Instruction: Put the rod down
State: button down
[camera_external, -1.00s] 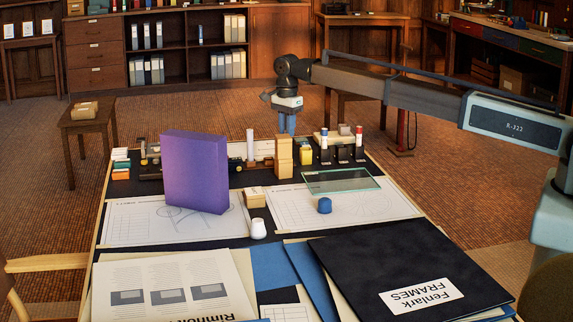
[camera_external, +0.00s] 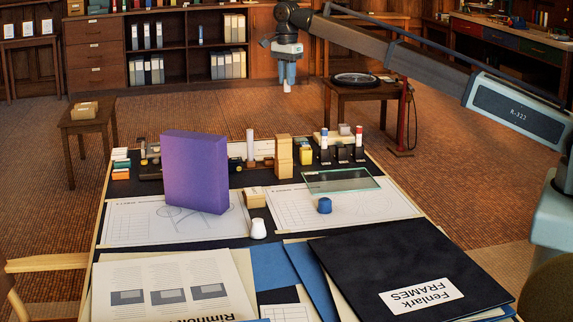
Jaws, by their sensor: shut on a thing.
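My gripper (camera_external: 286,80) is high above the far edge of the desk, with its blue fingers pointing down. It is shut on the rod (camera_external: 287,89), of which only a short pale lower end shows below the fingertips. The fingers hide the rest of it. The rod is in the air and touches nothing below. A separate upright white cylinder (camera_external: 250,143) stands at the back of the desk.
A tall purple block (camera_external: 195,172) stands at left on the drawing sheets. Wooden blocks (camera_external: 284,157), a glass plate (camera_external: 340,181) and marker holders (camera_external: 341,154) crowd the back. A blue piece (camera_external: 325,205) and white piece (camera_external: 258,229) stand nearer. A black folder (camera_external: 400,260) lies front right.

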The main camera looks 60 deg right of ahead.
notch_tip(320, 180, up, 5)
jog(key=shift+r, duration=0.1)
jog(key=s+a+n, duration=0.2)
jog(key=s+a, duration=0.1)
jog(key=a, duration=1.7)
jog(key=s+a+n, duration=0.3)
jog(key=s+a, duration=0.1)
jog(key=a, duration=1.5)
jog(key=s+a+n, duration=0.2)
jog(key=s+a, duration=0.5)
jog(key=a, duration=0.4)
jog(key=s+a+n, duration=0.1)
jog(key=s+a, duration=0.7)
jog(key=a, duration=0.3)
jog(key=s+a+n, duration=0.2)
jog(key=s+a, duration=0.5)
jog(key=a, duration=0.4)
jog(key=shift+s+a+f, duration=0.1)
jog(key=shift+a+f, duration=0.05)
jog(key=shift+f, duration=4.6)
jog(key=shift+s+a+f, duration=0.1)
jog(key=shift+f, duration=4.6)
jog(key=shift+s+a+f, duration=0.1)
jog(key=shift+a+f, duration=0.05)
jog(key=shift+f, duration=4.6)
jog(key=shift+f, duration=0.1)
